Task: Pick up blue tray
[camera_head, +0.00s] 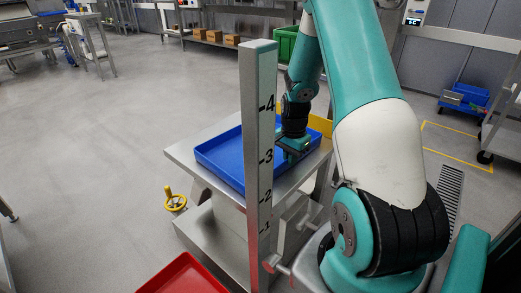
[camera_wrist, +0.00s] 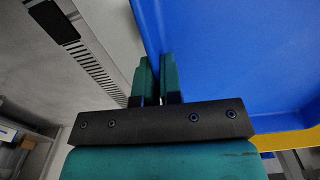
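The blue tray (camera_head: 222,155) lies flat on a metal table in the head view, partly hidden behind a numbered post. It fills the upper right of the wrist view (camera_wrist: 240,60). My gripper (camera_head: 297,147) is at the tray's right side. In the wrist view the two teal fingers (camera_wrist: 158,75) stand close together, one on each side of the tray's wall, and look shut on it. The exact contact is hard to see. The tray still appears to rest on the table.
The metal table (camera_head: 188,152) has a lower shelf. A numbered post (camera_head: 258,170) stands in front of it. A yellow item (camera_head: 322,124) is behind my gripper. A red tray (camera_head: 185,276) is at the bottom. A green crate (camera_head: 286,44) is beyond. Floor at left is clear.

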